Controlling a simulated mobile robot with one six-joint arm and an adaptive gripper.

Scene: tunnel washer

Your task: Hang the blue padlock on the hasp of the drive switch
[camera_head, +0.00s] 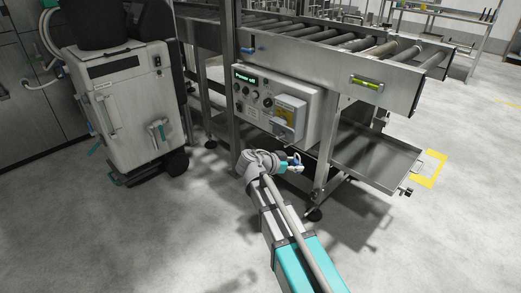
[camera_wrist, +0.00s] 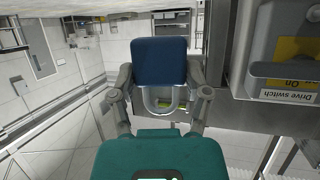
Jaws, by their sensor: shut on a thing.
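My gripper (camera_wrist: 160,78) is shut on the blue padlock (camera_wrist: 159,60), with one finger at each side of its body. The padlock's metal shackle (camera_wrist: 147,104) points toward the bottom of the wrist view. In the head view, my gripper (camera_head: 294,163) and a small blue bit of the padlock (camera_head: 296,157) are just below the control box. The drive switch (camera_head: 284,129) is a grey unit with a yellow plate low on that box. Its label, "Drive switch" (camera_wrist: 288,97), appears upside down at the right of the wrist view, apart from the padlock. I cannot make out the hasp.
The grey control box (camera_head: 262,80) has a "Power off" display and knobs. A roller conveyor (camera_head: 330,60) runs above it. A frame leg (camera_head: 323,170) and a metal tray (camera_head: 375,160) are to the right. A white wheeled machine (camera_head: 130,110) stands left. Floor in front is clear.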

